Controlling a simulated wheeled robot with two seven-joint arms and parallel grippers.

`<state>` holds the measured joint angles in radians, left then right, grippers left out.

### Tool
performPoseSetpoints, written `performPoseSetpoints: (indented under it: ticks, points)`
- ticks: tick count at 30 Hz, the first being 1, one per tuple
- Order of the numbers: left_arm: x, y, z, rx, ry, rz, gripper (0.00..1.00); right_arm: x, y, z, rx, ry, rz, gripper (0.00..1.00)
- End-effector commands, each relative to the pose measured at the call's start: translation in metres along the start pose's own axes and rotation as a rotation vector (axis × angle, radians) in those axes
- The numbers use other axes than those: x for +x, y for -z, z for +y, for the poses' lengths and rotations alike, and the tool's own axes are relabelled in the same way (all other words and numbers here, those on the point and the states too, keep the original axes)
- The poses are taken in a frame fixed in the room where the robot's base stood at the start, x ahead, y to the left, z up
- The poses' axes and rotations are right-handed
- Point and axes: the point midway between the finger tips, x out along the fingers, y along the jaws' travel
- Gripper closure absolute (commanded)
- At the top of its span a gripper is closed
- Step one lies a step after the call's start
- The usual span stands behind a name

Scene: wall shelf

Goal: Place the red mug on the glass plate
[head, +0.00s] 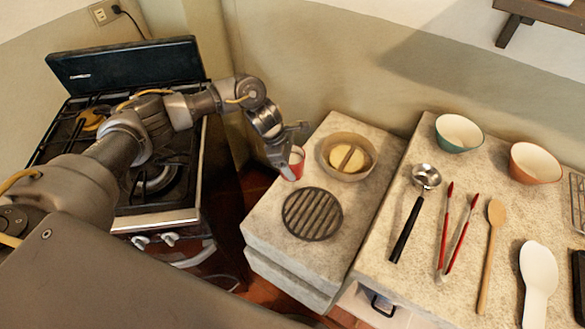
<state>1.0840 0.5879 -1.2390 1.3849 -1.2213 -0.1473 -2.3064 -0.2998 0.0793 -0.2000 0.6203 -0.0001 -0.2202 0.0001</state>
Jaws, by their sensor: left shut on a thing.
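The red mug (296,166) is small and shows at the left edge of the stone counter, partly hidden by my gripper. My left gripper (286,153) is shut on it, its arm reaching in from the left across the stove. I cannot tell whether the mug touches the counter. No plate that is clearly glass shows. A pale dish (562,3) is partly seen on the wall shelf (519,10) at the top right, cut off by the frame; its material is unclear. My right gripper is not in view.
Beside the mug are a round tan dish (326,158) with a yellow thing in it and a dark slatted trivet (312,213). The right counter holds a teal bowl (459,133), an orange bowl (535,163), a ladle (426,177), red tongs (445,225) and spoons. The stove (155,217) stands left.

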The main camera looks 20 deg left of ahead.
Motion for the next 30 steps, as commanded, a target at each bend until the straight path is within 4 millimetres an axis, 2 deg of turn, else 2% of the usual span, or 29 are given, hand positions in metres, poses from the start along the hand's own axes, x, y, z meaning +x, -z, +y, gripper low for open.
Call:
performPoseSetpoints:
  ticks: [9,23,24,28,30]
  points:
    - [0.029,0.011,0.003,-0.001,-0.001,-0.001,0.71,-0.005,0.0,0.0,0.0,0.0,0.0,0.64]
    - [0.035,0.013,0.004,0.0,-0.002,-0.001,0.71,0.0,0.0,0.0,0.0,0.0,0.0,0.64]
    - [0.034,0.014,0.003,0.0,-0.001,0.0,0.28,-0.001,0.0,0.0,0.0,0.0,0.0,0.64]
    - [0.034,0.014,0.003,-0.001,-0.001,0.0,0.11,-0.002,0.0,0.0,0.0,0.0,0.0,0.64]
    - [0.034,0.014,0.003,-0.001,-0.001,0.0,0.11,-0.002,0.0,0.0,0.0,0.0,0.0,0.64]
